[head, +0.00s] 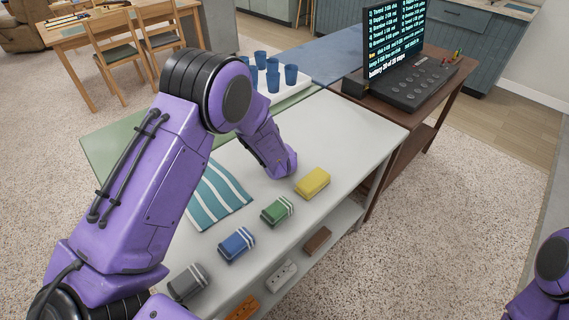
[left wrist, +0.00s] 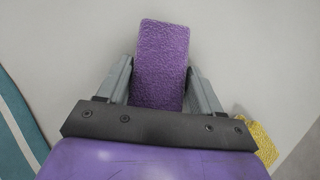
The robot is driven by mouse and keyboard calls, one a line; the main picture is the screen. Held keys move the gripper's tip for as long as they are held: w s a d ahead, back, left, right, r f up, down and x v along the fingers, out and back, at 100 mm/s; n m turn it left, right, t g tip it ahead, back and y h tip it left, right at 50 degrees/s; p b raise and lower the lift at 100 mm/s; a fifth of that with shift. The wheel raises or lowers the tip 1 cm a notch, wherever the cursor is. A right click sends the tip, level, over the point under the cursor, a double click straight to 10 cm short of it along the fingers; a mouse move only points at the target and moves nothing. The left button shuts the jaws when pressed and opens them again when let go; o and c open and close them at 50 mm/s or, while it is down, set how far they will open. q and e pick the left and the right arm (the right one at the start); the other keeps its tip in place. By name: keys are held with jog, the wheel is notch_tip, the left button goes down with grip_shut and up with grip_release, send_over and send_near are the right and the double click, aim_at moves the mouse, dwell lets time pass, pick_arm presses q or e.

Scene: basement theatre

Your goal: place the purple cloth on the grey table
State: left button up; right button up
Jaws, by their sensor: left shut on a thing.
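The purple cloth (left wrist: 160,62) is a folded, fuzzy block in the left wrist view, between the two fingers of my left gripper (left wrist: 160,88). The gripper is shut on it. In the head view my purple left arm reaches over the light grey table (head: 345,130), and its wrist hides the fingers and the cloth. The table's pale top also fills the left wrist view behind the cloth. I cannot tell whether the cloth touches the table. My right gripper is out of view.
Yellow (head: 312,182), green (head: 277,210), blue (head: 236,243) and grey (head: 187,281) folded cloths line the front edge. A striped teal cloth (head: 217,196) lies left. Blue cups (head: 291,75) stand at the back. A brown table (head: 440,110) with a console adjoins right.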

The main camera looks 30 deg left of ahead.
pick_arm(q)
jog(key=o, duration=1.1)
jog(key=shift+c, duration=0.2)
jog(key=shift+r, duration=0.2)
jog(key=b+v, duration=0.1)
jog(key=v, duration=1.1)
jog(key=shift+f, duration=0.15)
